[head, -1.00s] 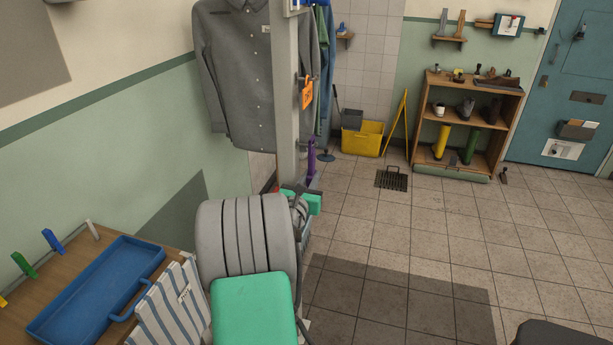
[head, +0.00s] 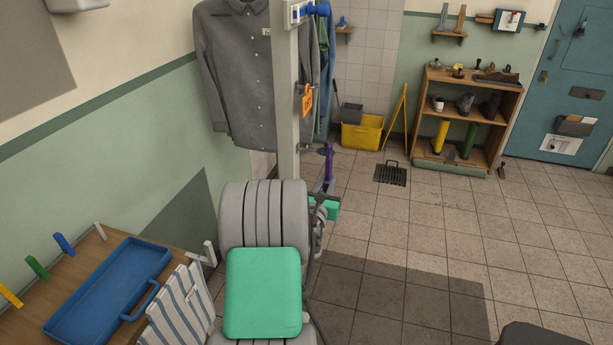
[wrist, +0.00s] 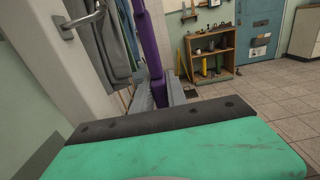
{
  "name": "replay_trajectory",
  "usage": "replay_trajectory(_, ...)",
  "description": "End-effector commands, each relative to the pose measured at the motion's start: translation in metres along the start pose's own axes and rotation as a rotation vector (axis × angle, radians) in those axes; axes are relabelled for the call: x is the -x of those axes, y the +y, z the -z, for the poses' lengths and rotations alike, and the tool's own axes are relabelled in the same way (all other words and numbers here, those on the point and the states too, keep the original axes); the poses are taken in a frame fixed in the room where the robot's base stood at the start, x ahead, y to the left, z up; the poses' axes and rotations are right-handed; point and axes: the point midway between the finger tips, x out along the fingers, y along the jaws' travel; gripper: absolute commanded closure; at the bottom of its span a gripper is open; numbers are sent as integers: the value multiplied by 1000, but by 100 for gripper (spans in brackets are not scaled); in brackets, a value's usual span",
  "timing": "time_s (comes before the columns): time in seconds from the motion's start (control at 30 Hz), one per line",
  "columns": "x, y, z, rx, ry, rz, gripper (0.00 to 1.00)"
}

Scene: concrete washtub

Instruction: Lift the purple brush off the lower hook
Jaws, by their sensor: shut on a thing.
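The purple brush (head: 329,165) stands upright just right of the pale post (head: 287,110) in the head view, with a gap between them. In the wrist view its purple handle (wrist: 150,45) rises from between the grey fingers of my gripper (wrist: 165,93). My gripper is shut on the brush; in the head view, my arm partly hides the gripper. A bare metal hook (wrist: 82,18) sticks out of the post in the wrist view, left of the handle and apart from it. The brush's lower end is hidden.
An orange item (head: 306,100) hangs higher on the post. A grey shirt (head: 238,75) hangs behind it. A wooden table with a blue tray (head: 108,290) stands at the lower left. A yellow bucket (head: 361,133) and a shelf (head: 470,115) stand farther back.

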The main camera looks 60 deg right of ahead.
Motion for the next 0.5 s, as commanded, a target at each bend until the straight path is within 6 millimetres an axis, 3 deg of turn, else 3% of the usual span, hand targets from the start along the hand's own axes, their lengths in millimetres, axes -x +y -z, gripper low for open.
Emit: replay_trajectory(0.5,0,-44,-6,1,3,1,100)
